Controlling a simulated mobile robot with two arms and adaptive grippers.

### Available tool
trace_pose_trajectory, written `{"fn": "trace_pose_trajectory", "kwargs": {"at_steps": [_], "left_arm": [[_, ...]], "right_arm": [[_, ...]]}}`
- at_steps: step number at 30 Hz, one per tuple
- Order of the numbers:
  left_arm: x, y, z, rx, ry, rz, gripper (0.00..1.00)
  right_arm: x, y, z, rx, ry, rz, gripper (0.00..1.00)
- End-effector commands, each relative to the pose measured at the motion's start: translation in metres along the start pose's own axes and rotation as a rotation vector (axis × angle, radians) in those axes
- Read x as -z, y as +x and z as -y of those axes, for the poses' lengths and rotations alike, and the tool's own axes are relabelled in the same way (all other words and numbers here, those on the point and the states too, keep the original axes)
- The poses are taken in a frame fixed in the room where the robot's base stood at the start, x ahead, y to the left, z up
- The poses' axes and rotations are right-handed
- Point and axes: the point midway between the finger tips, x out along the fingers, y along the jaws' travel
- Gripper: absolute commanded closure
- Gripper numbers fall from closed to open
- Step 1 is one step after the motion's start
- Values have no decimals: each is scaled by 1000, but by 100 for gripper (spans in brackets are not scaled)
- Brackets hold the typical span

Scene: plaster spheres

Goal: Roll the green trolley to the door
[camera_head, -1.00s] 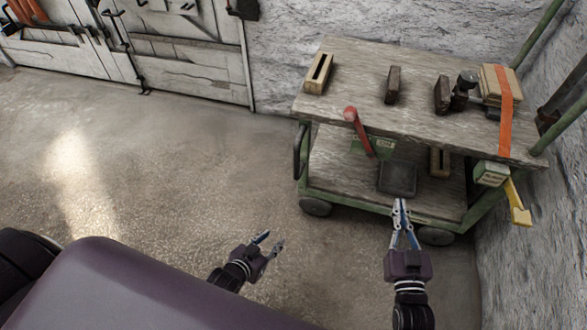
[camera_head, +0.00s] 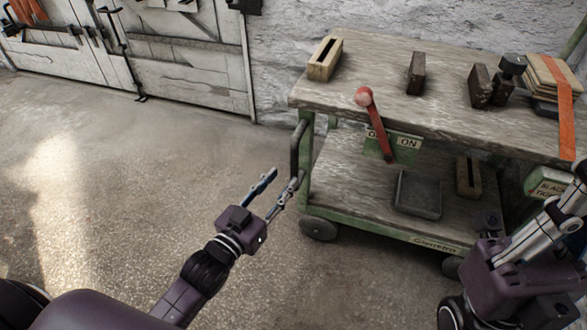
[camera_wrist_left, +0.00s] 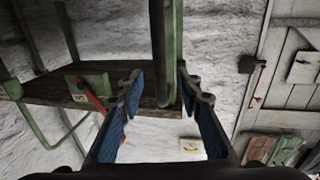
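The green trolley (camera_head: 345,97) stands at the right against the wall, with worn wooden decks and wheels. A black upright handle (camera_head: 296,150) is on its left end; it shows as a dark bar in the left wrist view (camera_wrist_left: 159,50). My left gripper (camera_head: 286,174) is open just below and left of the handle. In the left wrist view the bar appears between its spread fingers (camera_wrist_left: 160,82); contact cannot be told. My right gripper (camera_head: 550,225) is at the lower right by the trolley's front; its fingers are unclear. The pale plank door (camera_head: 190,65) is at the upper left.
A red lever (camera_head: 373,122) by an ON label sticks out at the trolley's front. Wooden blocks (camera_head: 325,60), strapped boards (camera_head: 548,78) and a dark tray (camera_head: 418,194) ride on the decks. Bare floor (camera_head: 150,150) lies clear between trolley and door.

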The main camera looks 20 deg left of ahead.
Motion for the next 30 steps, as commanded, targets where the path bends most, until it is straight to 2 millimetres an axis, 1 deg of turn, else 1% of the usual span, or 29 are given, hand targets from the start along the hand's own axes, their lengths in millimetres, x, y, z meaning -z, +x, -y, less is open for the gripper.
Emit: {"fn": "trace_pose_trajectory", "kwargs": {"at_steps": [9, 15, 19, 26, 27, 30], "left_arm": [[-2, 45, 0, 0, -1, -3, 67], [-2, 64, 0, 0, -1, 0, 67], [-1, 69, 0, 0, -1, 0, 67], [0, 70, 0, 0, -1, 2, 67], [0, 70, 0, 0, -1, 2, 68], [0, 70, 0, 0, -1, 2, 80]], "right_arm": [[0, 6, 2, 21, -7, -52, 100], [1, 11, 3, 31, -11, -75, 100], [1, 12, 3, 34, -11, -78, 100], [1, 13, 3, 34, -12, -78, 100], [1, 13, 3, 34, -12, -78, 100], [1, 13, 3, 34, -11, -77, 100]]}}
